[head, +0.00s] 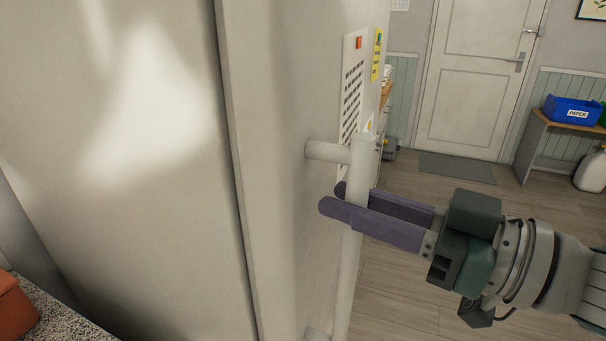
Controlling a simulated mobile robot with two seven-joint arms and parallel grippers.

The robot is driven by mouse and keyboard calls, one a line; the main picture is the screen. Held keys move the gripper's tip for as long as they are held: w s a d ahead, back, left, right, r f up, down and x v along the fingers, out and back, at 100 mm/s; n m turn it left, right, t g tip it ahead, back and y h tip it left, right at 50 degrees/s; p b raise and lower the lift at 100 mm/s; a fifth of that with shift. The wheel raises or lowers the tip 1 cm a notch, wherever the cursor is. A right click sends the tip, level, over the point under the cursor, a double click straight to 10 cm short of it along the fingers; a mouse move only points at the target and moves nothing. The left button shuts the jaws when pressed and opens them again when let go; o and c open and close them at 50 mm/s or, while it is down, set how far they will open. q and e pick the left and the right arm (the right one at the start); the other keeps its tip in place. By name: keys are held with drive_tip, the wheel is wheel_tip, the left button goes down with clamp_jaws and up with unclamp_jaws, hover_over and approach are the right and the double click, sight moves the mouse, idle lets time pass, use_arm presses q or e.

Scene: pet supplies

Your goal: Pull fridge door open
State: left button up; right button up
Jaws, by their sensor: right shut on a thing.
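The fridge (120,130) fills the left half of the head view, with its pale side wall facing me. Its door (275,120) shows edge-on, with a dark line along the join with the body. A white vertical bar handle (364,165) stands off the door front on short posts. My right gripper (340,200) comes in from the right, its two purple fingers on either side of the bar, shut on it below the upper post. The lower end of the handle runs out of the picture. My left gripper is not in view.
A notice sheet (353,90) and a yellow label (377,55) are on the door front. Wooden floor (410,270) lies open beyond my right arm. A white room door (475,80), a grey mat (455,167) and a bench with a blue paper bin (572,110) are farther back.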

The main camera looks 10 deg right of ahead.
clamp_jaws()
idle(0.9)
